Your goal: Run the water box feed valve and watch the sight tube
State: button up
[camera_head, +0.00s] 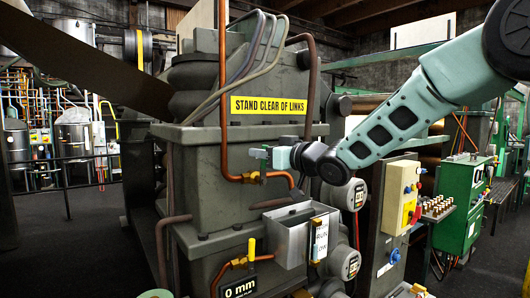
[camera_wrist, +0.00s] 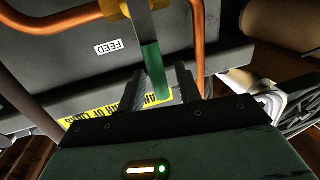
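The feed valve (camera_head: 252,176) sits on the copper pipe on the grey machine side, with a FEED label (camera_wrist: 108,47) beside it in the wrist view. Its lever (camera_wrist: 152,65) has a green grip and reaches between my gripper's fingers. My gripper (camera_head: 262,153) is at the valve; in the wrist view its fingers (camera_wrist: 165,85) stand apart, with a gap right of the lever. The grey water box (camera_head: 280,240) is below, with the sight tube's white marked strip (camera_head: 320,240) at its front corner; the level is too small to read. A display (camera_head: 240,289) shows 0 mm.
A yellow-handled valve (camera_head: 252,247) is on a lower copper pipe left of the box. Round gauges (camera_head: 350,265) stand right of it. A yellow sign (camera_head: 268,105) reads STAND CLEAR OF LINKS. A control box with a red switch (camera_head: 408,213) is under my arm.

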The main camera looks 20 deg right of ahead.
grip_shut()
jog(key=s+a+f+n+g+h+b, duration=0.1)
jog(key=a+f+n+b, duration=0.1)
jog(key=a+n+b, duration=0.3)
jog(key=n+b, duration=0.3)
jog(key=b, duration=0.1)
jog(key=shift+s+a+f+n+h+b, duration=0.15)
jog(key=shift+s+f+n+h+b, duration=0.15)
jog(key=shift+s+b, duration=0.1)
dwell(0.5)
jog(key=shift+o, duration=0.6)
grip_release()
